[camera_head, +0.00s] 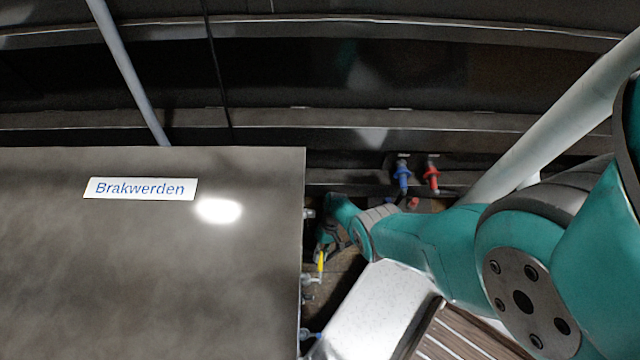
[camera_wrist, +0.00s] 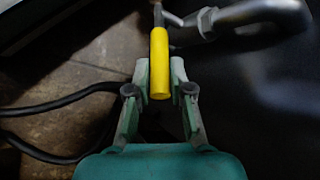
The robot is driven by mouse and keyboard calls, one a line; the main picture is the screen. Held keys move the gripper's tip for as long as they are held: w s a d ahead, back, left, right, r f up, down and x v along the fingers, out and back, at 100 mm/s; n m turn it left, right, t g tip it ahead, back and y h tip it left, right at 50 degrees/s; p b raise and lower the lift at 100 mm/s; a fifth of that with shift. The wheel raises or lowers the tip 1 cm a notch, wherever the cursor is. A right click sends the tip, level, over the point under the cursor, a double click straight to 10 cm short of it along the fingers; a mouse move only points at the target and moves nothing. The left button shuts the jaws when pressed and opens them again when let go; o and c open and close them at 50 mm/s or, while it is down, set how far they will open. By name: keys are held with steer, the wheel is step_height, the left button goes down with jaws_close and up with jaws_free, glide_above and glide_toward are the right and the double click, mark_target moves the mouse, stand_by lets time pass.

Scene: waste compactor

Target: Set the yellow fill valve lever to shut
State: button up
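The yellow fill valve lever (camera_head: 320,262) is a short bar beside the right edge of the large grey panel in the head view. In the wrist view the yellow lever (camera_wrist: 160,60) runs straight up the picture to a grey metal fitting (camera_wrist: 215,22). My gripper (camera_wrist: 160,75) has one finger on each side of the lever's free end, with no clear gap, so it looks shut on it. In the head view my gripper (camera_head: 325,242) is small, dark and partly hidden around the lever.
A grey panel labelled Brakwerden (camera_head: 200,260) fills the left. Blue (camera_head: 403,175) and red (camera_head: 431,178) fittings are at the back. Dark hoses (camera_wrist: 60,107) lie left of my gripper in the wrist view.

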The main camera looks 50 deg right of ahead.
steer(key=shift+o, duration=1.4)
steer(key=v, duration=1.2)
steer(key=shift+f, duration=0.1)
